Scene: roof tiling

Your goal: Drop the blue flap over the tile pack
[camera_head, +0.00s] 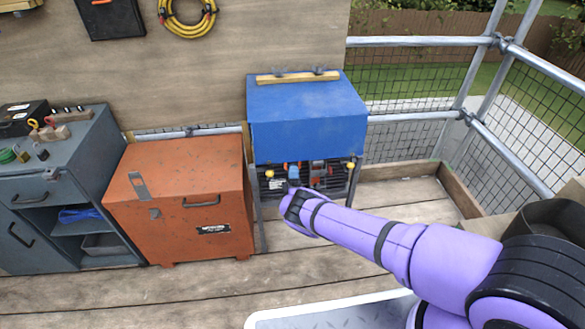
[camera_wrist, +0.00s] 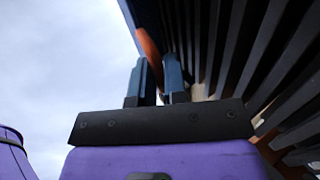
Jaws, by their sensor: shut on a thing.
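The blue flap (camera_head: 305,132) lies over the top of the rack and hangs down its front in the head view. Its blue edge (camera_wrist: 124,12) shows at the top of the wrist view. Below its hem, part of the tile pack (camera_head: 333,178) is visible; dark parallel slats, likely the tiles (camera_wrist: 240,50), fill the right of the wrist view. My gripper (camera_head: 293,171) is at the rack's front, just under the hem. In the wrist view my gripper (camera_wrist: 158,78) is shut on an orange strip (camera_wrist: 149,50) seen between the fingers. Where the strip joins the flap is unclear.
An orange chest (camera_head: 185,195) stands left of the rack, with a grey cabinet (camera_head: 60,180) beyond it. A wooden batten (camera_head: 297,77) lies along the flap's back edge. Yellow knobs (camera_head: 269,174) sit at the rack front. Scaffold rails (camera_head: 420,116) and mesh close the right side.

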